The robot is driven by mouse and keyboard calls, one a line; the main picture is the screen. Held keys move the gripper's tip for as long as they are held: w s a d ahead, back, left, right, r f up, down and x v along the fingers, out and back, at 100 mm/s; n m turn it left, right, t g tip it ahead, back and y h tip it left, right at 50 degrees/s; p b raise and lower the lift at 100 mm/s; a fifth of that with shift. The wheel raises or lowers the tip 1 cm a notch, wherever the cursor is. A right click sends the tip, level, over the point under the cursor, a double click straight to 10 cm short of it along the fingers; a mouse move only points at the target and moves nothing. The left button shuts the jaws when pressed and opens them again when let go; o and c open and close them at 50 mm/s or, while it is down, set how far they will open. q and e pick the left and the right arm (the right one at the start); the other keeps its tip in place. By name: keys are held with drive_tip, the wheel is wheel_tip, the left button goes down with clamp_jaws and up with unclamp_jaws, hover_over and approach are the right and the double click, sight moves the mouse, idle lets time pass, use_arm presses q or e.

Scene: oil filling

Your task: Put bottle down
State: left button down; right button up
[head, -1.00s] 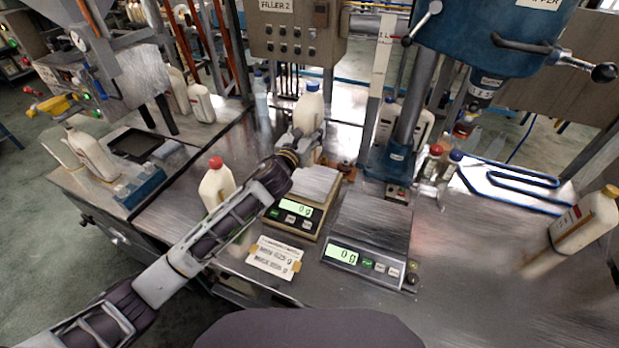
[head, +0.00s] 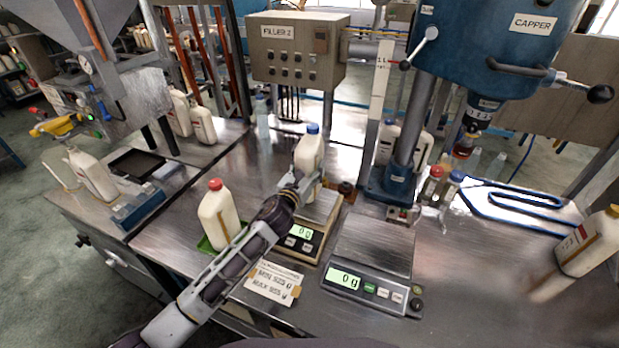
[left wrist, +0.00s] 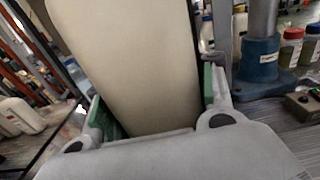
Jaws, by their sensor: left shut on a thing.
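A cream bottle with a blue cap (head: 309,150) is held upright by my left gripper (head: 302,182). In the left wrist view the pale bottle body (left wrist: 135,65) fills the space between the green-padded fingers. The gripper is shut around its lower part. The bottle stands in front of the back part of the left scale's plate (head: 320,208). That scale's display (head: 301,231) reads 0 g. Whether the bottle's base touches the plate is hidden by the gripper. My right gripper is not in view.
A red-capped bottle (head: 220,214) stands on a green mat left of the left scale. A second scale (head: 372,250) reading 0 g sits to the right. The capper column (head: 405,140) rises behind. A label card (head: 272,282) lies in front. Open tabletop lies at right.

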use_arm(q)
drive_tip(key=shift+r, duration=0.2)
drive_tip(key=shift+f+b, duration=0.3)
drive_tip(key=shift+f, duration=1.6)
drive_tip(key=shift+f, duration=0.1)
drive_tip(key=c, duration=0.5)
unclamp_jaws()
drive_tip(key=shift+f, duration=0.15)
drive_tip(key=shift+c, duration=0.2)
drive_tip(key=shift+v, duration=0.85)
drive_tip(key=v, duration=1)
drive_tip(key=shift+s+b, duration=0.2)
drive_tip(key=shift+b, duration=0.1)
drive_tip(key=shift+a, duration=0.1)
